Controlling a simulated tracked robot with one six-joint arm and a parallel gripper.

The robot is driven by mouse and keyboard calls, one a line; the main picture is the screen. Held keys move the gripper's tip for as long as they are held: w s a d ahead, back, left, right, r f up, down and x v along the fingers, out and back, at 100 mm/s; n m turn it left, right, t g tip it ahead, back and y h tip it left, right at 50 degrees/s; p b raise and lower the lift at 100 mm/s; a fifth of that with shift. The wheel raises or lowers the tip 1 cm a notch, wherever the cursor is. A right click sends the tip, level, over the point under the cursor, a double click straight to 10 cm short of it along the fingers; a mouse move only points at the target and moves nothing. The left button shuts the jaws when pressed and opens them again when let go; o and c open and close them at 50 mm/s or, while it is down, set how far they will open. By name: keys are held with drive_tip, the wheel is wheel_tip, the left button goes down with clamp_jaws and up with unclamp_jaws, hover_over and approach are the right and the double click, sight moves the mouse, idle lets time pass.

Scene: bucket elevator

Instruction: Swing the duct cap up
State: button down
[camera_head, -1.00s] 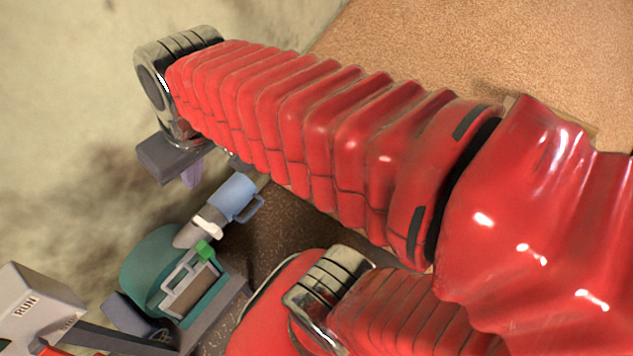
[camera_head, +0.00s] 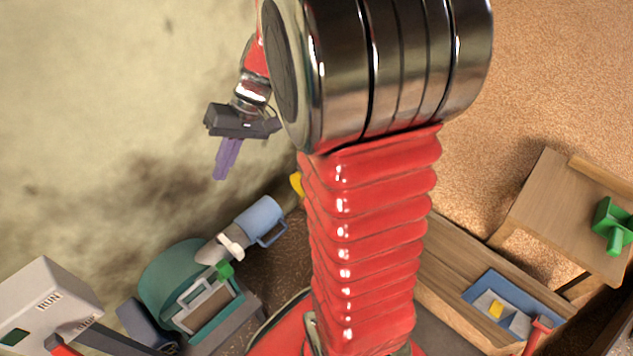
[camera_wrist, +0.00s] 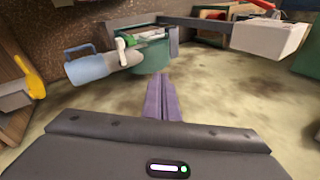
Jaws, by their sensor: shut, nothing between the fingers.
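The duct cap (camera_head: 260,216) is a blue cylinder with a loop handle. It sits on the end of a grey duct (camera_head: 212,250) that rises from a teal round housing (camera_head: 160,275). It also shows in the wrist view (camera_wrist: 84,67), at the left end of the duct. My gripper (camera_head: 222,172) has purple fingers pressed together with nothing between them. In the head view it hangs above and to the left of the cap, apart from it. In the wrist view the closed fingers (camera_wrist: 162,80) point toward the housing, to the right of the cap.
A green block (camera_head: 224,270) and a framed panel (camera_head: 208,300) are on the housing. A wooden bench (camera_head: 450,290) with a blue tray (camera_head: 480,292) is at the right. A yellow part (camera_wrist: 28,75) lies left of the cap.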

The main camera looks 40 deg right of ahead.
drive_tip(key=w+d+f+m+t+y, duration=0.2)
drive_tip(key=w+d+f+m+t, duration=0.15)
drive_tip(key=d+f, duration=0.8)
drive_tip(key=w+d+f+m+t+y, duration=0.25)
drive_tip(key=w+d+f+t, duration=0.2)
drive_tip(key=d+f, duration=0.7)
drive_tip(key=s+d+f+m+t+h, duration=0.2)
drive_tip(key=s+d+f+m+h, duration=0.1)
drive_tip(key=f, duration=0.6)
drive_tip(key=s+d+f+m+t+h, duration=0.3)
drive_tip(key=s+d+f, duration=0.3)
drive_tip(key=f, duration=0.3)
drive_tip(key=s+d+f+m+t+h, duration=0.2)
drive_tip(key=s+f, duration=0.4)
drive_tip(key=f, duration=0.4)
drive_tip(key=d+t+h, duration=0.1)
drive_tip(key=d+h, duration=0.1)
drive_tip(key=shift+d+m, duration=0.4)
drive_tip(key=shift+w, duration=0.2)
